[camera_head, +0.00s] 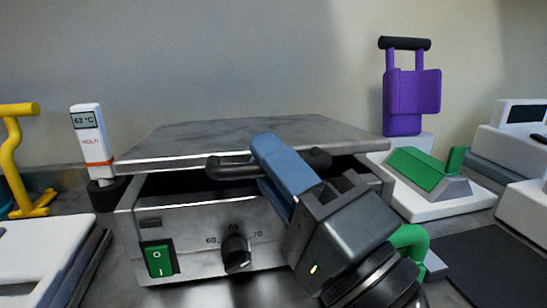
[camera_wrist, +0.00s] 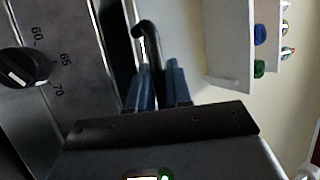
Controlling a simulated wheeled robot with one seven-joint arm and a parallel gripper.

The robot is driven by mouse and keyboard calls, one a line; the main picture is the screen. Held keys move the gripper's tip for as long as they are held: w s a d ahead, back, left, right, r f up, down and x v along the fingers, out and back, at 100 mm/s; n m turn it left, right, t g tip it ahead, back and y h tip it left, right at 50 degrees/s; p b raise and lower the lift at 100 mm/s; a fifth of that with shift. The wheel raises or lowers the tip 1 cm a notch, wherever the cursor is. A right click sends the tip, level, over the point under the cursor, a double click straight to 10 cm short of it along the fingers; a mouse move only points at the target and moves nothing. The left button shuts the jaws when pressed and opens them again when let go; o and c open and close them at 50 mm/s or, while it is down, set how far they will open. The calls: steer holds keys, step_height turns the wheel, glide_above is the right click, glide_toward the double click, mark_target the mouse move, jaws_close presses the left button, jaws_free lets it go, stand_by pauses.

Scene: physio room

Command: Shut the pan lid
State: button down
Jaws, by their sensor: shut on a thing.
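The pan lid (camera_head: 190,142) is a flat grey metal cover on top of a steel heating pan (camera_head: 195,222). The lid is partly raised, with a dark gap between its front edge and the body. A black bar handle (camera_head: 228,169) runs along its front; it also shows in the wrist view (camera_wrist: 146,30). My gripper (camera_head: 265,152) has its blue fingers shut on the handle near its middle. In the wrist view the fingers (camera_wrist: 159,82) stand either side of the handle. The far finger's contact is partly hidden in the head view.
The pan's front has a green switch (camera_head: 159,259) and a black dial (camera_head: 236,252). A white thermometer (camera_head: 92,135) stands at the left, beside a yellow stand (camera_head: 14,160). At the right are a purple device (camera_head: 404,100) and a green-topped block (camera_head: 425,170).

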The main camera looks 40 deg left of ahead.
steer(key=shift+w+f, duration=0.1)
steer(key=shift+f, duration=0.05)
steer(key=c, duration=1.1)
jaws_free()
steer(key=shift+d+f, duration=0.35)
steer(key=shift+d, duration=0.05)
steer(key=v, duration=0.4)
steer(key=b+v, duration=0.1)
steer(key=v, duration=0.2)
steer(key=shift+s+r, duration=0.2)
steer(key=shift+r, duration=0.1)
